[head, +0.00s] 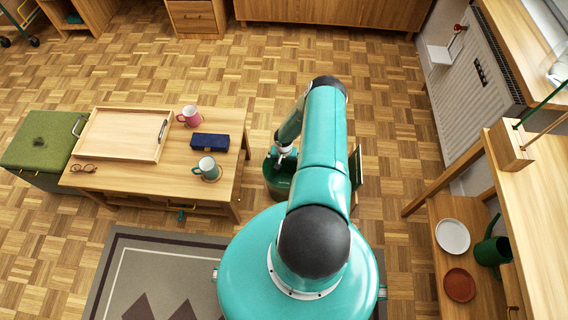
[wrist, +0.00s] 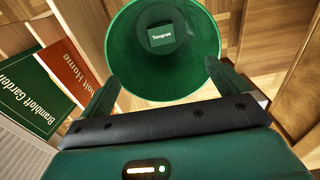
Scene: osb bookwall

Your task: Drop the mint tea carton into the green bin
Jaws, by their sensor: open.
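The green bin (wrist: 130,60) is below my gripper in the wrist view, its round mouth facing up. A small dark green box with a pale label (wrist: 165,36) lies at the bottom inside it. The label is too small to read surely, so I cannot tell if it is the mint tea carton; no other carton shows. My gripper (wrist: 163,76) is open, its two fingers spread near the bin's rim with nothing between them. In the head view the bin (head: 278,187) stands on the floor right of the low table, partly hidden by my arm.
The low table (head: 100,181) holds a wooden tray (head: 122,110), glasses, a pink mug (head: 189,116), a teal mug (head: 206,167) and a dark blue case (head: 209,142). A green book (wrist: 35,90) and a red-brown book (wrist: 70,68) are left of the bin. Floor beyond the table is clear.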

